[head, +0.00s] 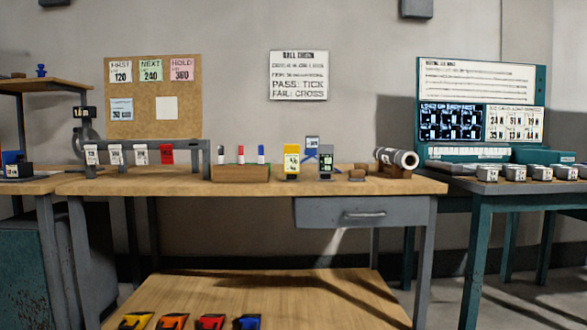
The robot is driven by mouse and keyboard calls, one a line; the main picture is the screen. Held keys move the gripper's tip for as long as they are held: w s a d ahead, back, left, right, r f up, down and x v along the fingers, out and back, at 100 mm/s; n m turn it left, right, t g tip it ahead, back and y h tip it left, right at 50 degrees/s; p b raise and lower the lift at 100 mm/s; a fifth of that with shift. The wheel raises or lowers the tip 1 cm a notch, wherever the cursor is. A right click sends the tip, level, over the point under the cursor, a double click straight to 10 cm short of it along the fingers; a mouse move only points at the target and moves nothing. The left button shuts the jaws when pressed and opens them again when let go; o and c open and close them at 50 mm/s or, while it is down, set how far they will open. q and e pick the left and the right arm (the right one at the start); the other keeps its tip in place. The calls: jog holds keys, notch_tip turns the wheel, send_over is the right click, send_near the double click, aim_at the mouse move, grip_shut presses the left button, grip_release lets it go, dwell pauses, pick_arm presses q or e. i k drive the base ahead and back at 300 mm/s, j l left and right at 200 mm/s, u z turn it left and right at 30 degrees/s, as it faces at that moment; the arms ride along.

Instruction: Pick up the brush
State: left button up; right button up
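A small brown block-like thing (357,173) sits on the wooden workbench (250,187), near its right end. It may be the brush, but it is too small to tell for sure. It lies between a dark grey device (326,163) on its left and a white roll (398,159) on its right. Neither of my grippers shows in the head view.
A wooden holder (240,173) with several markers and a yellow box (291,162) stand left of the device. A rail with tags (140,154) is further left. A teal table (500,187) with several small boxes stands right. The bench's front strip is clear.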

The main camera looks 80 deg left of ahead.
aim_at(361, 165)
jog(key=u, duration=2.15)
jog(key=z, duration=3.25)
jog(key=u, duration=3.25)
